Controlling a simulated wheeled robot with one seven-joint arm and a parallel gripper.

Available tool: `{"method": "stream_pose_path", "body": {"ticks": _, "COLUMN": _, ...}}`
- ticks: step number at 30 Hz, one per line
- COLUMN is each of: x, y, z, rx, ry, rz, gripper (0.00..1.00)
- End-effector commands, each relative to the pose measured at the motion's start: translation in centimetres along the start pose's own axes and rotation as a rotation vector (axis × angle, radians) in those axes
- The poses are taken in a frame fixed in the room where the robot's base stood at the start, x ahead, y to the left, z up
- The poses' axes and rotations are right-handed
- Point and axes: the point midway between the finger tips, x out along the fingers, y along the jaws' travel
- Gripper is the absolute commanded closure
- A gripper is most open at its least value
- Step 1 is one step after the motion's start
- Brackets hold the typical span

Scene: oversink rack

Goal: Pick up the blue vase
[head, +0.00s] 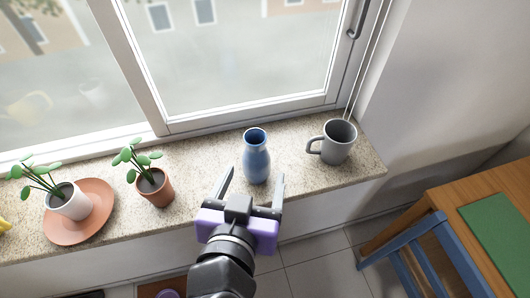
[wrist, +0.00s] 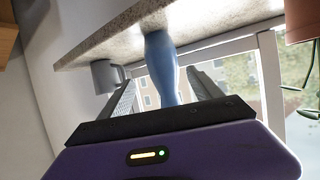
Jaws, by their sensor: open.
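The blue vase (head: 256,160) stands upright on the speckled stone windowsill in the head view, between a potted plant and a grey mug. My gripper (head: 253,180) is open at the sill's front side, with its two fingers pointing at the vase, one to its left and one to its right. In the wrist view, which is turned over, the vase (wrist: 161,68) shows between the two fingers of my gripper (wrist: 164,88). I cannot tell whether either finger touches it. The vase's base is partly hard to see close to the right finger in the head view.
A grey mug (head: 338,142) stands right of the vase. A plant in a terracotta pot (head: 155,188) stands to the left, then a white pot (head: 69,202) on a terracotta saucer (head: 100,194). The window (head: 230,60) is behind the sill. A wooden table (head: 450,197) and blue chair (head: 450,240) are at right.

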Motion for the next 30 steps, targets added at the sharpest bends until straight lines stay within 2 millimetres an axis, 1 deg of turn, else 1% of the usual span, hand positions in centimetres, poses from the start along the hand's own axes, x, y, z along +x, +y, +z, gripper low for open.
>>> {"method": "stream_pose_path", "body": {"ticks": 3, "x": 1.3, "y": 0.1, "z": -0.1, "rx": -0.001, "ry": 0.000, "rz": 0.002, "gripper": 0.26}}
{"method": "stream_pose_path", "body": {"ticks": 8, "x": 2.8, "y": -0.1, "z": -0.1, "rx": -0.003, "ry": 0.001, "rz": 0.000, "gripper": 0.26}}
{"method": "stream_pose_path", "body": {"ticks": 12, "x": 4.9, "y": -0.4, "z": -0.2, "rx": -0.003, "ry": 0.000, "rz": 0.000, "gripper": 0.26}}
{"method": "stream_pose_path", "body": {"ticks": 16, "x": 6.5, "y": -0.4, "z": 0.0, "rx": -0.003, "ry": 0.000, "rz": -0.001, "gripper": 0.26}}
{"method": "stream_pose_path", "body": {"ticks": 19, "x": 7.0, "y": -0.4, "z": 0.0, "rx": -0.003, "ry": 0.001, "rz": -0.002, "gripper": 0.26}}
{"method": "stream_pose_path", "body": {"ticks": 25, "x": 7.1, "y": -0.5, "z": 0.0, "rx": -0.002, "ry": 0.001, "rz": -0.003, "gripper": 0.26}}
{"method": "stream_pose_path", "body": {"ticks": 26, "x": 7.1, "y": -0.5, "z": 0.0, "rx": -0.002, "ry": 0.001, "rz": -0.003, "gripper": 0.28}}
{"method": "stream_pose_path", "body": {"ticks": 30, "x": 7.1, "y": -0.5, "z": 0.0, "rx": -0.002, "ry": 0.001, "rz": -0.003, "gripper": 0.55}}
